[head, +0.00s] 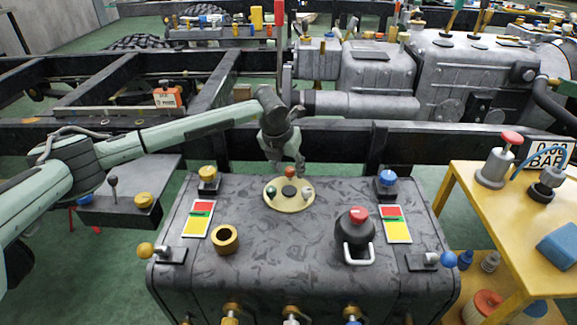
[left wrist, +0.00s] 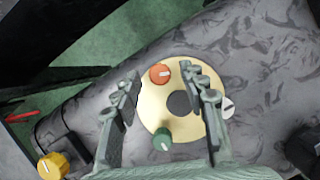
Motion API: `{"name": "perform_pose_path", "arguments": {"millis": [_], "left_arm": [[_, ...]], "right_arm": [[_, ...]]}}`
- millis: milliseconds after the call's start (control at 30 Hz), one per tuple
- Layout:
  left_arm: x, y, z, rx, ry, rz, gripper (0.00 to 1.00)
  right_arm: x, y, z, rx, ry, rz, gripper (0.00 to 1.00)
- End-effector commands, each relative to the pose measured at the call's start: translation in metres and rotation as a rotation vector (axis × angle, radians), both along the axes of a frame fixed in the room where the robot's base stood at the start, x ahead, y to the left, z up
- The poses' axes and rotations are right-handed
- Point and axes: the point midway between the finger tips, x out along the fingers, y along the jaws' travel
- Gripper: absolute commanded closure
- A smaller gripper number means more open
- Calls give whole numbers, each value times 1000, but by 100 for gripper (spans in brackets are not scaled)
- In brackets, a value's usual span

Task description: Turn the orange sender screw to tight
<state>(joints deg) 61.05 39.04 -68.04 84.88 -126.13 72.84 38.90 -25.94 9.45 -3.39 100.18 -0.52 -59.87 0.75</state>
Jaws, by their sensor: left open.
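The orange sender screw (head: 289,172) sits at the far edge of a round brass plate (head: 287,207) on top of the grey tank. In the left wrist view the orange screw (left wrist: 160,74) shows a pale mark across its top. A green screw (left wrist: 162,140) and a white screw (left wrist: 228,107) are on the same plate, around a dark centre. My left gripper (head: 288,165) hangs above the plate. In the left wrist view its fingers (left wrist: 168,95) are open and spread to either side of the orange screw, holding nothing. My right gripper is not in view.
The grey tank (head: 290,255) carries a brass ring (head: 225,239), a red-topped black cap (head: 356,226), a yellow knob (head: 208,174) and a blue knob (head: 387,178). A yellow table (head: 480,215) stands at the right. Dark chassis rails cross behind.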

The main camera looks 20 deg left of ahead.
Motion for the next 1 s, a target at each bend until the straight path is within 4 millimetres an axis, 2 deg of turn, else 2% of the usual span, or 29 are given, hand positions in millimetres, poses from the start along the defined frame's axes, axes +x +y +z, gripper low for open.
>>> {"name": "perform_pose_path", "arguments": {"millis": [200,500,567,900,1000], "left_arm": [[0,0,0,-1,0,0,57],[0,0,0,-1,-1,0,95],[0,0,0,-1,-1,0,100],[0,1,-1,-2,-1,-35,100],[1,1,-2,-1,-2,-77,100]], "right_arm": [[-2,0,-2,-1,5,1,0],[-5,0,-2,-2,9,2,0],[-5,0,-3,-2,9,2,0],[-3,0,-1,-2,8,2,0],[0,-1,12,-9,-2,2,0]]}}
